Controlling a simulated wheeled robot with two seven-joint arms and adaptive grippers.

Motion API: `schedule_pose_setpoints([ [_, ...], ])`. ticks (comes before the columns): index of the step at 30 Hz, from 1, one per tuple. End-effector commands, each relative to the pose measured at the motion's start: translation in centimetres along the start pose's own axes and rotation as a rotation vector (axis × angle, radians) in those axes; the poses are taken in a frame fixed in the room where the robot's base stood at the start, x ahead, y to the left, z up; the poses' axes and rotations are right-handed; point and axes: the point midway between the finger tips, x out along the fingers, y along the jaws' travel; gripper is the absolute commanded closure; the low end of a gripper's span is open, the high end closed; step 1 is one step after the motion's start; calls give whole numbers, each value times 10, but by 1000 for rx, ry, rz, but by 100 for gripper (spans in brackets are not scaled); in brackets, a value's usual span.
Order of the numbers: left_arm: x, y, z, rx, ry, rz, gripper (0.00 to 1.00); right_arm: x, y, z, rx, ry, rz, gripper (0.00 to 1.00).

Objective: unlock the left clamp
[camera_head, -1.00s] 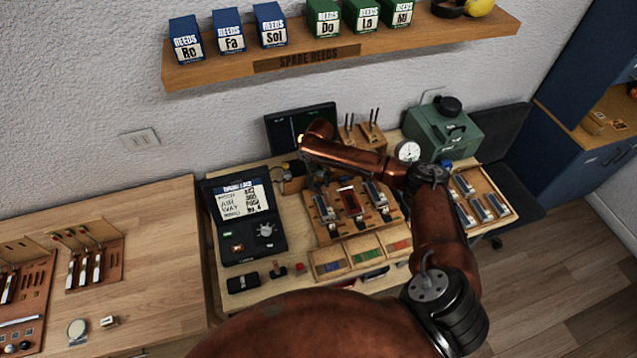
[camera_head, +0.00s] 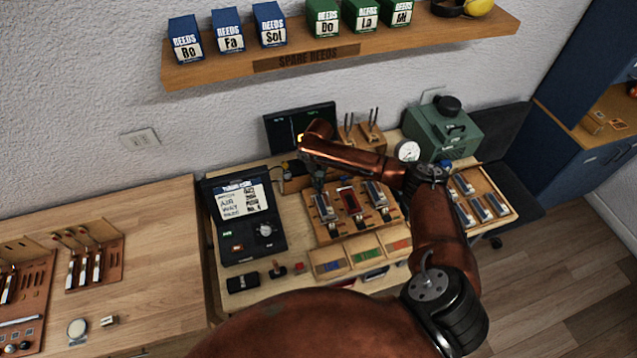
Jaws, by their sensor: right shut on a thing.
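The wooden fixture board (camera_head: 334,237) lies on the bench with three clamp stations in a row. The left clamp (camera_head: 325,210) is a small metal piece at the board's left. A red block (camera_head: 350,202) sits in the middle, and the right clamp (camera_head: 376,195) is at the right. My right arm reaches in from the right, over the back of the board. My right gripper (camera_head: 319,187) points down at the back end of the left clamp and is shut on it. The fingertips are small and dark, so the exact grip is hard to see. My left gripper is out of view.
An open black case (camera_head: 252,248) stands left of the board. A tray with coloured compartments (camera_head: 361,255) lies in front. A monitor (camera_head: 290,128), a gauge (camera_head: 407,151) and a green machine (camera_head: 441,132) stand behind. A tray of metal parts (camera_head: 490,193) is at the right.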

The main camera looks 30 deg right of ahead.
Motion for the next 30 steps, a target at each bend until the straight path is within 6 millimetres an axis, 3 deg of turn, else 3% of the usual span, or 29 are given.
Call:
schedule_pose_setpoints([
  [14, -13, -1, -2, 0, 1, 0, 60, 0, 0, 2, -100, -5, -1, 100],
  [30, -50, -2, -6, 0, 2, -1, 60, 0, 5, 0, -572, -5, -1, 100],
])
